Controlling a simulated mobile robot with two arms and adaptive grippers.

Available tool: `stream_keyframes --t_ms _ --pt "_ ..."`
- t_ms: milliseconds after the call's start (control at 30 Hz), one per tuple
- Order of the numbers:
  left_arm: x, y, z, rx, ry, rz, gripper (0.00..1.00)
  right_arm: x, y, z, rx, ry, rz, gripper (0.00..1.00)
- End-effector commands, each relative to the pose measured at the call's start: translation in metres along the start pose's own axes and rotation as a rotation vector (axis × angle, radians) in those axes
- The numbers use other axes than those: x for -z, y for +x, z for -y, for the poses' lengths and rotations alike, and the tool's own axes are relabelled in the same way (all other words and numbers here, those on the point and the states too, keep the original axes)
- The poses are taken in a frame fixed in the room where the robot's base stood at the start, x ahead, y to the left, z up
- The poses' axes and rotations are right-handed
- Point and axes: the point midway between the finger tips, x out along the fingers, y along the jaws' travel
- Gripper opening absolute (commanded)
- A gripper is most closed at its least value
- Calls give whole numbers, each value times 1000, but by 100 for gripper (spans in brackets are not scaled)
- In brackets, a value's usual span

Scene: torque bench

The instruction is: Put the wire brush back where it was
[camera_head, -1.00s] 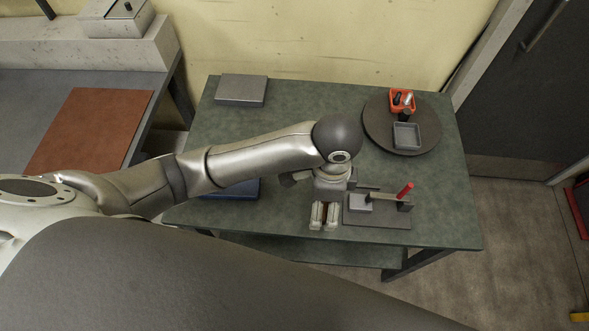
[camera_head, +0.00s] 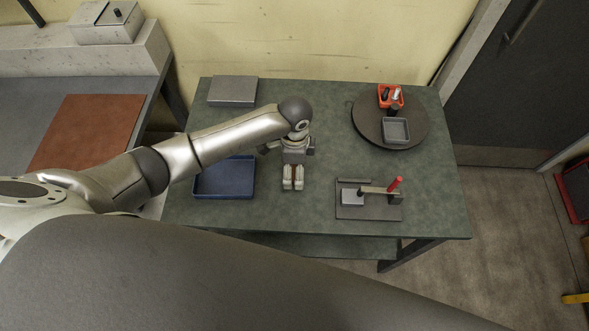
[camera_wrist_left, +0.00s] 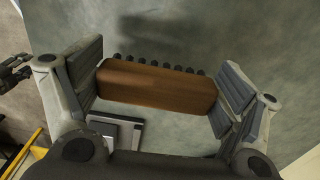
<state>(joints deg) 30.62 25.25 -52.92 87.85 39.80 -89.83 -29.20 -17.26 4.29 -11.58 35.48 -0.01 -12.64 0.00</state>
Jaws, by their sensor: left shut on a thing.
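My left gripper (camera_head: 293,184) hangs over the middle of the green bench and is shut on the wire brush. In the left wrist view the brush (camera_wrist_left: 157,82) is a brown wooden block gripped at its two ends, with a row of dark bristle tufts along its far edge. It is held above the bench top, and its shadow falls on the surface beyond. In the head view the fingers mostly hide the brush.
A blue tray (camera_head: 224,193) lies left of the gripper, and a grey fixture with a red-handled lever (camera_head: 394,185) lies right. A dark round turntable (camera_head: 366,125) carries a red bin (camera_head: 381,102) and a grey dish (camera_head: 396,131). A grey flat box (camera_head: 232,91) lies back left.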

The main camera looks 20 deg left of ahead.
Motion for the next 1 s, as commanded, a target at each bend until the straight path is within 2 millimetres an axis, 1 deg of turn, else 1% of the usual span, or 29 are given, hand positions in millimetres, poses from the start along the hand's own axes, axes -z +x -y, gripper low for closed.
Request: stream_keyframes --t_ms 33,100,200,467,600,633,700,1000 --pt "0 9 -1 -4 -1 2 66 1 -1 1 2 0 -1 40" --pt "1 19 -1 -4 -2 0 66 1 -2 2 2 1 -1 40" --pt "0 27 0 -1 -1 0 66 1 -3 2 2 1 -2 40" --pt "0 29 0 1 0 0 66 1 -2 -1 -1 0 -2 40" --pt "0 33 0 0 0 0 66 0 -1 -4 -5 -1 -2 40" --pt "0 32 0 0 0 0 93 0 -1 -5 -6 0 -1 40" --pt "0 32 0 0 0 0 100 0 -2 -6 -7 0 -1 40" --pt "0 32 0 0 0 0 100 1 -2 -7 -8 1 -2 40"
